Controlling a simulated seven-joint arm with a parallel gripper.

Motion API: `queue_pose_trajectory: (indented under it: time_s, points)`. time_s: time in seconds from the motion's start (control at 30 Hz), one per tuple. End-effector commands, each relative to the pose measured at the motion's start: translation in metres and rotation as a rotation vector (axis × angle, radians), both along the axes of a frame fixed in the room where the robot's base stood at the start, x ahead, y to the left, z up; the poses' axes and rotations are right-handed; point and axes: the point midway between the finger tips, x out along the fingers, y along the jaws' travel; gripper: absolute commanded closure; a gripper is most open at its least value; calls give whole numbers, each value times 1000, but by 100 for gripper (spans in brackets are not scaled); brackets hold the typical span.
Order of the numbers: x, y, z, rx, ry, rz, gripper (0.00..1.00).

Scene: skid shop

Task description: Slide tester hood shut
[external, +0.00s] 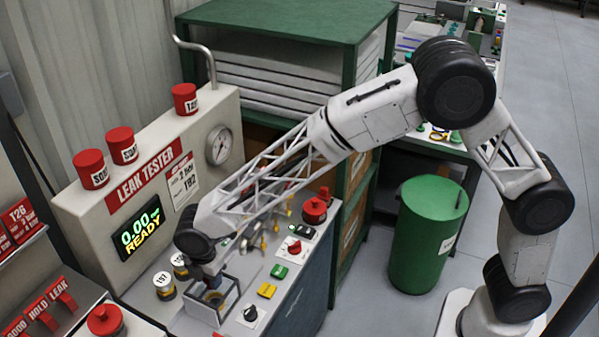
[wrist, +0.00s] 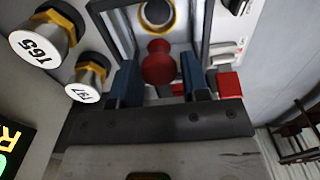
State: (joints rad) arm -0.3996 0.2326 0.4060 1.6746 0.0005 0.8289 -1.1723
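The leak tester (external: 75,215) stands at the left with its lit display reading 0.00 READY. A clear, grey-framed hood (external: 198,314) is on its worktop, and a round yellow-rimmed fitting (external: 213,299) shows inside the frame. In the wrist view the hood's dark frame (wrist: 205,28) surrounds a dark round port (wrist: 157,12). My gripper (external: 212,278) is low at the hood. Its two blue fingers (wrist: 159,66) stand apart on either side of a red round knob (wrist: 158,52), with small gaps visible. The knob is hidden by my gripper in the external view.
White-capped fittings (external: 164,286) stand left of the hood. A selector knob (external: 250,312), yellow button (external: 267,290), green button (external: 279,271) and red emergency button (external: 315,210) lie to the right. A green bin (external: 428,235) and green rack (external: 350,60) stand beyond.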

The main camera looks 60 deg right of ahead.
Motion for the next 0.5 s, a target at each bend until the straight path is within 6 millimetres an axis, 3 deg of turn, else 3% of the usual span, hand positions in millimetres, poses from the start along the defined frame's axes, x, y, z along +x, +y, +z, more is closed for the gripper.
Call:
queue_pose_trajectory:
  time_s: [0.03,0.13,0.5]
  points:
    - [0,0,0,0,0,0,50]
    - [0,0,0,0,0,0,36]
    - [0,0,2,0,-1,0,36]
